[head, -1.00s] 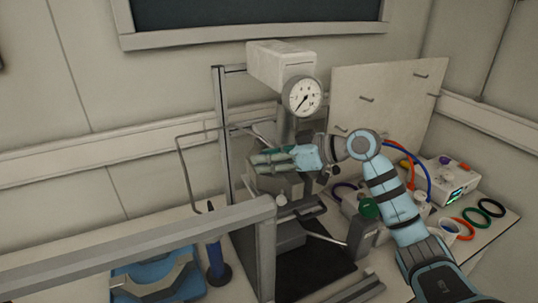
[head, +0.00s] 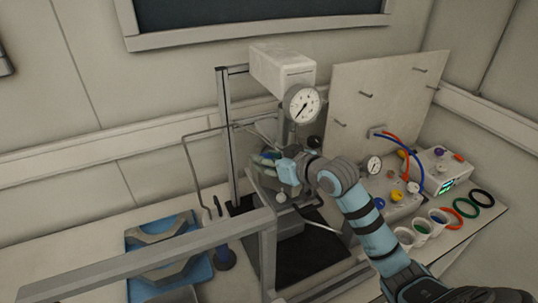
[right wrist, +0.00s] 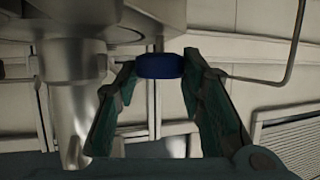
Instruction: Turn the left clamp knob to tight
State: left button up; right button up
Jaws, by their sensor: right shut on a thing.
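The reactor stands in a metal frame, with a white box and a round pressure gauge (head: 301,103) at its top. My right gripper (head: 266,158) is at the reactor's left side, below the gauge, its arm coming from the right. In the right wrist view a dark blue knob (right wrist: 160,66) sits between the tips of its two green fingers, which are shut on it. The grey reactor body is close to the left of the fingers there. In the head view the knob is mostly hidden by the gripper. My left gripper is not in view.
A grey frame bar (head: 150,258) crosses the front left. Behind it lies a blue tray (head: 200,270) with grey pieces. To the right are a panel with pegs (head: 375,95), a control box (head: 447,172), cups and coloured rings (head: 466,207). A bent metal tube is beside the gripper.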

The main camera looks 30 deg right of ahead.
jog(key=o, duration=0.9)
jog(key=shift+d, duration=0.1)
jog(key=v, duration=0.7)
jog(key=shift+s, duration=0.3)
jog(key=shift+w, duration=0.1)
